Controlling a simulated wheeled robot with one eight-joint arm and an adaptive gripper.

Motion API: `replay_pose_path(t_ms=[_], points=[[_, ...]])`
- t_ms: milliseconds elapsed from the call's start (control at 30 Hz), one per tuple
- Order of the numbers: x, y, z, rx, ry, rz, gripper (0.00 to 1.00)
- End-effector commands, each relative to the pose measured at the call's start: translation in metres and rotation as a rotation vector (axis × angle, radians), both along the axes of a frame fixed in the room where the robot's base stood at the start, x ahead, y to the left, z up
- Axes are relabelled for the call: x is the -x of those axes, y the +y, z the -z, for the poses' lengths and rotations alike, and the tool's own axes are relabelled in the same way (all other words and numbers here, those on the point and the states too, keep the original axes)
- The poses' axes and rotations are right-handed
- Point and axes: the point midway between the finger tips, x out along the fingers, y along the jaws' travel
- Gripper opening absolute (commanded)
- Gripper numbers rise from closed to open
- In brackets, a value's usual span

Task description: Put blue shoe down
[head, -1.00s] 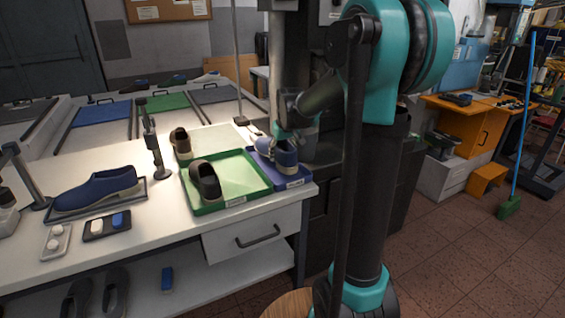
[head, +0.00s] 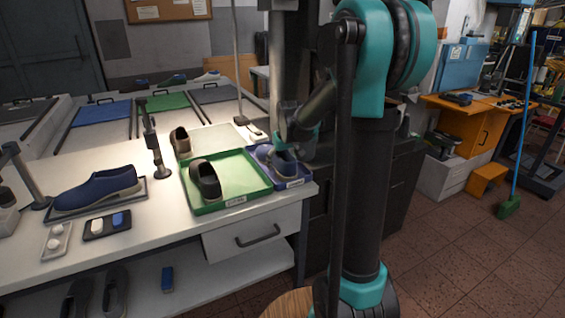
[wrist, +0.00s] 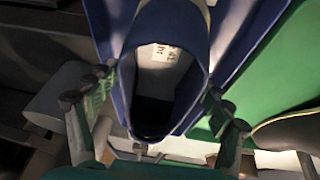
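The blue shoe (head: 282,163) is at the blue tray (head: 301,182) on the right end of the white table. In the wrist view the shoe (wrist: 166,60) points away, with its heel towards me and a white label inside. My gripper (head: 291,147) is low at the tray. In the wrist view the green fingers of my gripper (wrist: 163,92) are on both sides of the shoe's heel part, with their tips against its sides. I cannot see clearly whether the sole rests fully on the tray floor.
A green tray (head: 245,178) with a dark shoe (head: 205,179) stands just left of the blue tray. A brown shoe (head: 181,142) is behind it. Another blue shoe (head: 98,190) lies on a dark mat further left. A post stand (head: 155,150) is between.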

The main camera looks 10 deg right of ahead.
Motion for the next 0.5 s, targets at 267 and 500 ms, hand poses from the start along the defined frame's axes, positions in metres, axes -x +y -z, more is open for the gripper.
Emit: replay_pose_path(t_ms=[267,500], points=[[0.000,0.000,-0.003,0.000,0.000,0.000,0.80],[0.012,-0.001,-0.030,0.000,0.000,0.000,0.80]])
